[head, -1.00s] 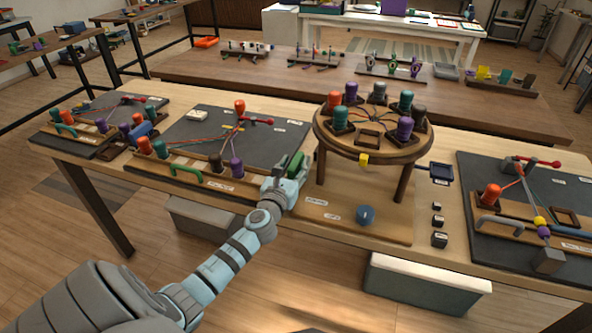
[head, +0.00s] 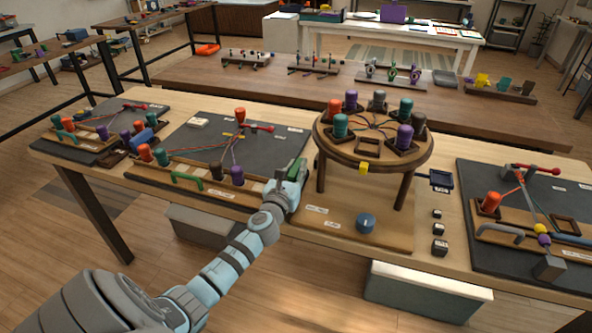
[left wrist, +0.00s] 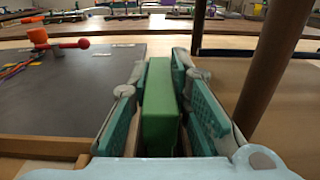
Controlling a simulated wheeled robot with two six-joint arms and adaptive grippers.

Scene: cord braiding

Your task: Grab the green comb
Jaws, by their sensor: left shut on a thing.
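The green comb (head: 295,171) shows as a plain green block, upright between the fingers of my left gripper (head: 291,178). It is just left of the round stand, near the front of the workbench. In the left wrist view the comb (left wrist: 160,108) fills the gap between the teal finger pads of the left gripper (left wrist: 165,100), which is shut on it. I cannot tell whether the comb still touches the bench; its lower part is hidden by the gripper. My right gripper is out of view.
The round stand (head: 330,152) with several coloured bobbins stands close on the right, its dark leg (left wrist: 265,70) near the gripper. A dark board (head: 262,145) with bobbins and a green handle (head: 187,181) lies to the left.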

